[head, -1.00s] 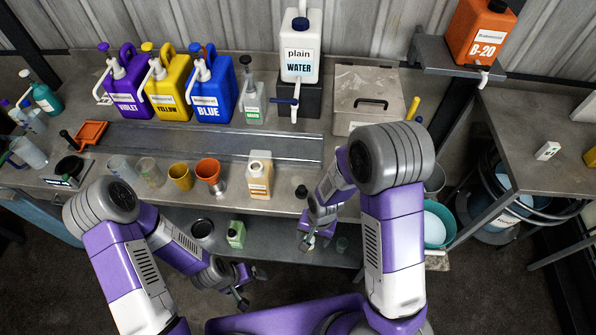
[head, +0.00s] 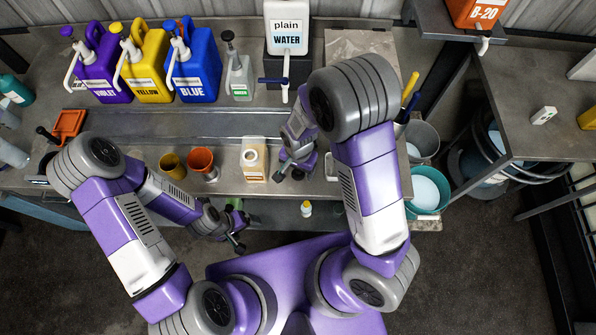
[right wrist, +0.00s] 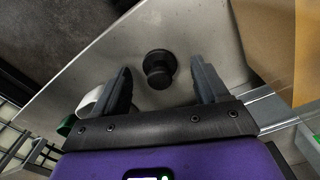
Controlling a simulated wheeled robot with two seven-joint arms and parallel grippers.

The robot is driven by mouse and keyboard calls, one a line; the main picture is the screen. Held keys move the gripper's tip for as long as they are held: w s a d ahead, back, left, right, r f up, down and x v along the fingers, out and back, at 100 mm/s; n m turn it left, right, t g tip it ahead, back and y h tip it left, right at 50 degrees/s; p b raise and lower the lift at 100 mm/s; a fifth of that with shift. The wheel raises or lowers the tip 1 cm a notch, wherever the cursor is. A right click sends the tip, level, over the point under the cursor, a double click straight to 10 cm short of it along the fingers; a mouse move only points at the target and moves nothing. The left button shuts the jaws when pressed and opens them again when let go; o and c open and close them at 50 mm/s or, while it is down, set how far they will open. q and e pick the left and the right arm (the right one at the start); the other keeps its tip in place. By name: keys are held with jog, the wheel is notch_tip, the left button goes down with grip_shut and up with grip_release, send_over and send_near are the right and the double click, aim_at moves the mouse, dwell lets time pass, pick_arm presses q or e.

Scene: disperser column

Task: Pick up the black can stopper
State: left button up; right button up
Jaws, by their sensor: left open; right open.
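The black can stopper (right wrist: 159,68) shows in the right wrist view, standing on the grey metal bench top (right wrist: 175,25). It has a round, knob-like top. My right gripper (right wrist: 161,75) is open, with one finger on each side of the stopper in the picture; I see no contact. In the head view my right gripper (head: 295,172) is low over the front of the bench, and the gripper largely hides the stopper there. My left gripper (head: 236,236) is open and empty, in front of the bench edge.
A cream bottle with an orange label (head: 254,160) stands just left of my right gripper. An orange cup (head: 203,161) and a yellow cup (head: 173,166) stand further left. A white water container (head: 287,25) and coloured jugs line the back. Buckets are at the right.

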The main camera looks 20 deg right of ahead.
jog(key=shift+s+f, duration=0.1)
jog(key=shift+f, duration=0.3)
jog(key=shift+c, duration=0.4)
jog(key=c, duration=1.1)
